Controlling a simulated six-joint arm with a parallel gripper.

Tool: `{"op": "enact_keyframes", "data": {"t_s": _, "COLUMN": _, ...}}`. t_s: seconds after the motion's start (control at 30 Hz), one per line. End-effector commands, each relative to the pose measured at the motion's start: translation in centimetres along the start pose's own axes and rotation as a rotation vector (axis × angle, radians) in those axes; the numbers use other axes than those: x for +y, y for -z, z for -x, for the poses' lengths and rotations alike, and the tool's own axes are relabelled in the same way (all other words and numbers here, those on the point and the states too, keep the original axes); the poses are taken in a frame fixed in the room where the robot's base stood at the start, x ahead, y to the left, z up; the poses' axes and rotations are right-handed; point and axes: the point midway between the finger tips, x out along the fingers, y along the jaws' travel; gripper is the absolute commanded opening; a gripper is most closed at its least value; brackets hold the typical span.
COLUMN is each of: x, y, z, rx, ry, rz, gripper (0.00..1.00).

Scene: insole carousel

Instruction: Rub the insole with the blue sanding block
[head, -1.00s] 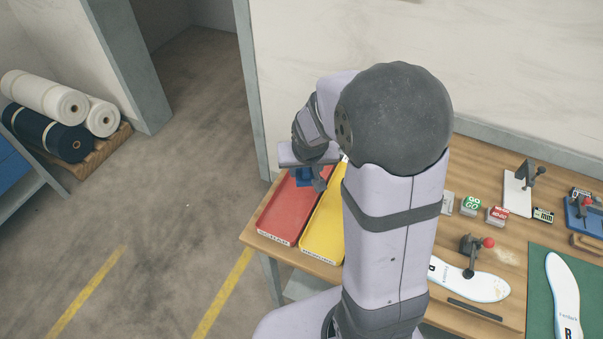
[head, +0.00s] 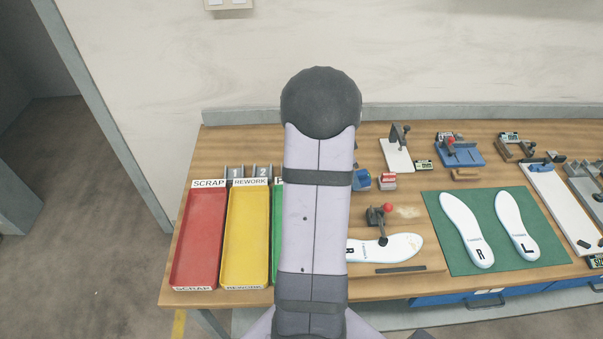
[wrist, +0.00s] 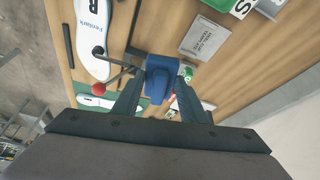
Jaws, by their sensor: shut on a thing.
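The blue sanding block (wrist: 158,82) sits between the fingers of my gripper (wrist: 160,85), which is shut on it in the wrist view. In the head view my arm hides the gripper; a bit of blue (head: 362,181), probably the block, shows just right of the arm. A white insole (head: 402,246) lies on a wooden board under a red-knobbed clamp (head: 381,222), its left end behind my arm. The insole also shows in the wrist view (wrist: 92,45), up and left of the block. The block looks apart from the insole and above the bench.
Red (head: 197,240), yellow (head: 246,240) and partly hidden green trays stand at left. A red-and-white block (head: 387,181) is beside the blue bit. Two more insoles lie on a green mat (head: 462,262) at right. A grey plate (wrist: 207,40) lies right of the block.

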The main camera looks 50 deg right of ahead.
Motion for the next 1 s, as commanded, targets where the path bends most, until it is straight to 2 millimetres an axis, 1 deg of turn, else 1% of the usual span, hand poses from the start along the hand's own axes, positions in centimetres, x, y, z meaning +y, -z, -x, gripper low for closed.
{"op": "enact_keyframes", "data": {"t_s": 0.03, "x": 1.1, "y": 2.0, "z": -0.9, "rx": 0.000, "ry": -0.035, "rz": -0.087, "gripper": 0.05}}
{"op": "enact_keyframes", "data": {"t_s": 0.1, "x": 2.6, "y": 4.2, "z": -1.8, "rx": 0.000, "ry": -0.082, "rz": -0.200, "gripper": 0.05}}
{"op": "enact_keyframes", "data": {"t_s": 0.2, "x": 4.9, "y": 7.1, "z": -3.0, "rx": 0.000, "ry": -0.143, "rz": -0.346, "gripper": 0.05}}
{"op": "enact_keyframes", "data": {"t_s": 0.33, "x": 7.8, "y": 10.2, "z": -4.3, "rx": -0.001, "ry": -0.214, "rz": -0.516, "gripper": 0.05}}
{"op": "enact_keyframes", "data": {"t_s": 0.5, "x": 11.8, "y": 12.1, "z": -6.3, "rx": -0.001, "ry": -0.303, "rz": -0.728, "gripper": 0.05}}
{"op": "enact_keyframes", "data": {"t_s": 0.6, "x": 13.6, "y": 12.9, "z": -7.1, "rx": -0.001, "ry": -0.343, "rz": -0.824, "gripper": 0.05}}
{"op": "enact_keyframes", "data": {"t_s": 0.7, "x": 14.9, "y": 13.5, "z": -7.6, "rx": 0.000, "ry": -0.370, "rz": -0.894, "gripper": 0.05}}
{"op": "enact_keyframes", "data": {"t_s": 0.83, "x": 15.9, "y": 13.8, "z": -8.0, "rx": -0.001, "ry": -0.392, "rz": -0.944, "gripper": 0.05}}
{"op": "enact_keyframes", "data": {"t_s": 1.0, "x": 16.2, "y": 13.9, "z": -8.1, "rx": -0.001, "ry": -0.398, "rz": -0.959, "gripper": 0.05}}
